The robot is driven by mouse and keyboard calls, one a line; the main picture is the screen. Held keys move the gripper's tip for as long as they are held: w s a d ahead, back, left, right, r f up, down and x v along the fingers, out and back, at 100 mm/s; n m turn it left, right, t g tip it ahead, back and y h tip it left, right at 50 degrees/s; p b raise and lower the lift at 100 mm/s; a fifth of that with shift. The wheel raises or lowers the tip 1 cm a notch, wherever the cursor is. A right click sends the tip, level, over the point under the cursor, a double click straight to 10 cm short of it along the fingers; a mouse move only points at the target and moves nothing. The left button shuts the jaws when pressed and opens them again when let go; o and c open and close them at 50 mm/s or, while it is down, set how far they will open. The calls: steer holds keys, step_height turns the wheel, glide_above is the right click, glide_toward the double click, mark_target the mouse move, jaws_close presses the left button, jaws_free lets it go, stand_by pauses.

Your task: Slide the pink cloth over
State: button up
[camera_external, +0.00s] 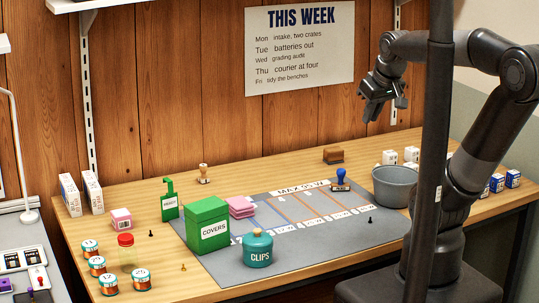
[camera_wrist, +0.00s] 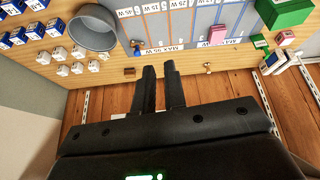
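The pink cloth (camera_external: 241,207) is a folded stack lying on the grey mat (camera_external: 300,238), just right of and behind the green COVERS box (camera_external: 207,225). In the wrist view the pink cloth (camera_wrist: 217,35) shows at the upper right, on the mat's edge. My gripper (camera_external: 371,116) is raised high in front of the wall, well away from the cloth and touching nothing. In the wrist view its two dark fingers (camera_wrist: 160,72) are a small gap apart, with nothing between them.
A teal CLIPS pot (camera_external: 257,249) stands before the cloth. A grey bucket (camera_external: 391,186) and a blue-handled stamp (camera_external: 341,179) are at the mat's right. A pink box (camera_external: 121,218) and several jars (camera_external: 97,266) are at left. The mat's middle is mostly clear.

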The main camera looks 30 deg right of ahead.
steer(key=w+a+n, duration=0.1)
steer(key=w+a, duration=0.1)
steer(key=w, duration=0.2)
steer(key=w+a+n+g, duration=0.1)
steer(key=w+a+n, duration=0.1)
steer(key=w, duration=0.1)
steer(key=w+a+n, duration=0.2)
steer(key=w, duration=0.2)
steer(key=shift+w+a+g, duration=0.1)
steer(key=shift+w+g, duration=0.2)
jaws_close()
steer(key=n+g, duration=0.2)
steer(key=n, duration=0.6)
glide_above(239, 207)
steer(key=d, duration=0.2)
step_height(239, 207, down, 11)
steer(key=w+a+f+n+g, duration=0.2)
steer(key=w+a+f+n, duration=0.15)
steer(key=a+f, duration=0.6)
steer(key=f, duration=1)
steer(key=shift+s+d, duration=0.25)
steer(key=shift+s, duration=0.05)
steer(key=d, duration=0.3)
steer(key=shift+d+f, duration=0.1)
steer(key=shift+d, duration=0.4)
